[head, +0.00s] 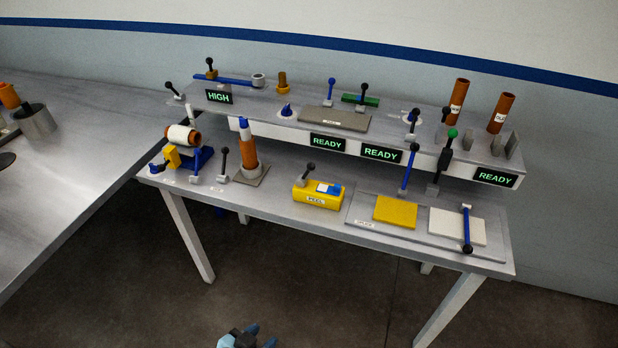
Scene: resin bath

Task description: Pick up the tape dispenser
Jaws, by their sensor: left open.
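What looks like the tape dispenser (203,158) stands near the left end of the lower bench shelf. It has a blue base, a white roll on an orange core, and a yellow part at its front left. My left gripper (261,336) shows at the bottom edge, low in front of the bench, open and empty. It is well apart from the dispenser, below and to the right of it in the picture. Its arm is mostly out of frame. My right gripper is not in view.
A black-knobbed lever (223,165) and an orange cylinder with a blue top (247,150) stand right of the dispenser. A yellow PEEL block (317,199) sits mid-bench. A raised shelf (285,122) carries levers and tubes. A grey table (90,110) adjoins at left.

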